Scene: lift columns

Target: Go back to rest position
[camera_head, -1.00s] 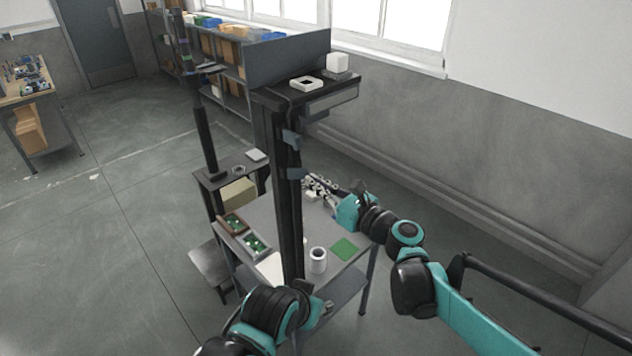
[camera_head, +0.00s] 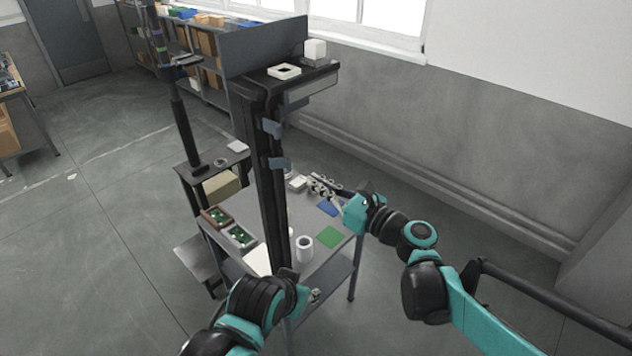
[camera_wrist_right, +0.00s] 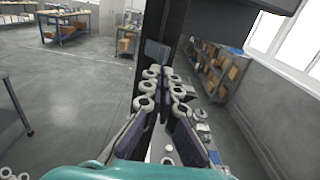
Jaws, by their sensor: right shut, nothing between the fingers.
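My right gripper (camera_head: 320,184) reaches in from the right in the head view, above the far right part of the grey table (camera_head: 292,222). Its fingers are together with nothing between them. In the right wrist view its fingers (camera_wrist_right: 162,84) point toward the dark lift column, which is close ahead. My left arm comes in at the bottom of the head view, in front of the column's lower part. Only a small part of the left gripper (camera_head: 314,295) shows past its wrist, low by the table's near edge, so its jaws cannot be read.
The tall dark column (camera_head: 268,170) stands between my arms, with a white ring-like part (camera_head: 284,71) and white block (camera_head: 315,48) on its top shelf. A white cup (camera_head: 304,249), green mat (camera_head: 331,237) and blue mat (camera_head: 328,208) lie on the table. Open floor is left.

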